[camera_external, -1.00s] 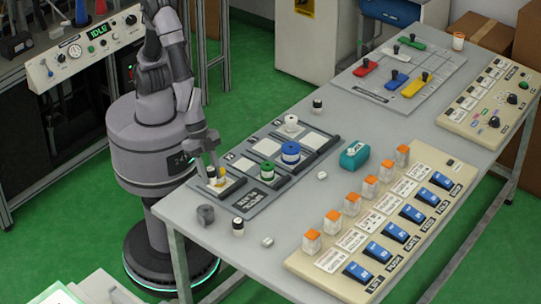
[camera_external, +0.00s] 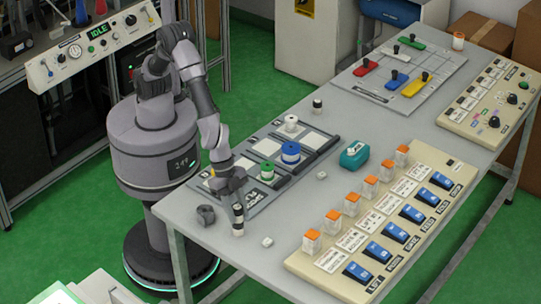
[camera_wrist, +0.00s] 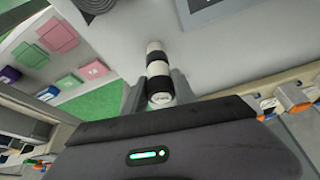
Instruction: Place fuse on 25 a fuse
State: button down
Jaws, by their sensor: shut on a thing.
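A black-and-white banded fuse (camera_wrist: 159,86) is between the jaws of my gripper (camera_external: 238,192). Its white end with small print faces the wrist camera. A second black-and-white fuse (camera_external: 238,228) stands upright on the table, directly below my gripper. In the wrist view the bands run on in one line past the held fuse, like two fuses end to end. I cannot tell whether they touch, and I cannot read which is 25 A. Another black-and-white fuse (camera_external: 317,106) stands farther back.
A grey tray (camera_external: 262,194) with a green spool (camera_external: 267,171) and a blue spool (camera_external: 290,152) lies behind my gripper. A grey ring-shaped part (camera_external: 205,214) is close on the left. A small white piece (camera_external: 267,242) lies to the right. A switch panel (camera_external: 305,262) fills the right front.

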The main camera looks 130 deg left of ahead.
jog(key=shift+f, duration=0.2)
jog(key=c, duration=1)
grip_release()
jog(key=shift+r, duration=0.1)
jog(key=shift+r, duration=0.1)
jog(key=a+p+v, duration=0.4)
jog(key=v, duration=1.6)
jog(key=s+a+r+y, duration=0.1)
jog(key=s+a+r, duration=0.1)
jog(key=s+a, duration=0.2)
jog(key=s+a+r+m+y, duration=0.1)
jog(key=s+a+r, duration=0.2)
jog(key=s, duration=0.7)
jog(key=s+a+r+m+t, duration=0.1)
jog(key=s+a+r, duration=0.1)
jog(key=s+a, duration=0.4)
jog(key=shift+s+a+r+y, duration=0.2)
jog(key=shift+s+a+y, duration=0.15)
jog(key=shift+s, duration=0.35)
